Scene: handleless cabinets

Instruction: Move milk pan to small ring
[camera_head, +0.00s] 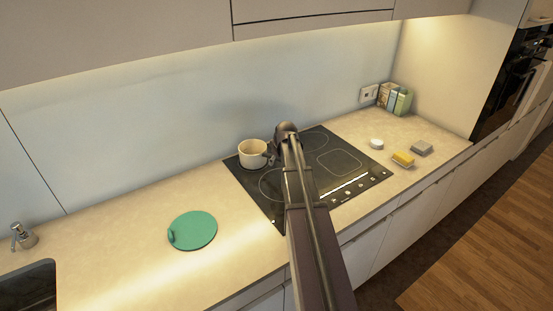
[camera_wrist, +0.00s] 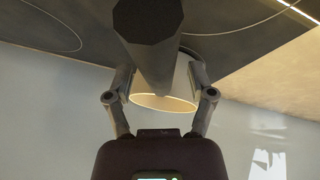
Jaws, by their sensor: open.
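The cream milk pan (camera_head: 252,153) stands upright at the back left of the black hob (camera_head: 338,152). Its dark handle points toward my gripper. In the wrist view the pan's pale rim (camera_wrist: 165,103) shows behind the thick dark handle (camera_wrist: 150,40). My gripper (camera_wrist: 161,75) is open, with one finger on each side of the handle; I cannot tell whether they touch it. The hob has a ring outline at front left (camera_head: 268,190), partly behind my arm, and a squarish zone at right. A ring outline at the back is partly hidden by my arm.
A green round board (camera_head: 193,231) lies left of the hob. A white round item (camera_head: 376,144), a yellow sponge (camera_head: 402,159) and a grey block (camera_head: 421,148) lie to the right. Boxes (camera_head: 394,98) stand at the back wall. Upper cabinets (camera_head: 310,15) overhang the counter.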

